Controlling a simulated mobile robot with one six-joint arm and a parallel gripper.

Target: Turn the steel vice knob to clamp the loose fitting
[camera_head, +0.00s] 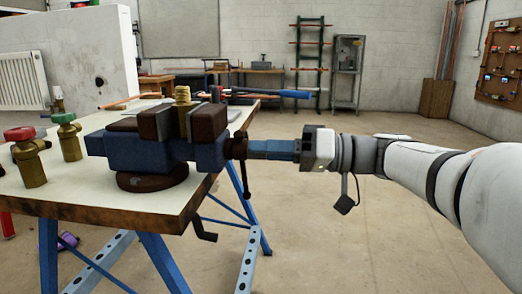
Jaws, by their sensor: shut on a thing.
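The blue vice (135,153) stands on a round dark base at the right end of the workbench. A brass threaded fitting (183,96) stands upright between its dark jaws; I cannot tell how tightly they hold it. The vice knob (236,148) is a dark, rusty-looking end on the vice's right side, with a thin bar hanging below it. My gripper (255,149) reaches in level from the right, its blue fingers shut on the knob. The fingers partly hide the knob.
Brass valves with a red handle (25,158) and a green handle (66,136) stand at the bench's left. A blue-handled tool (270,93) lies behind the vice. The workbench (95,205) has blue trestle legs. Open floor lies to the right.

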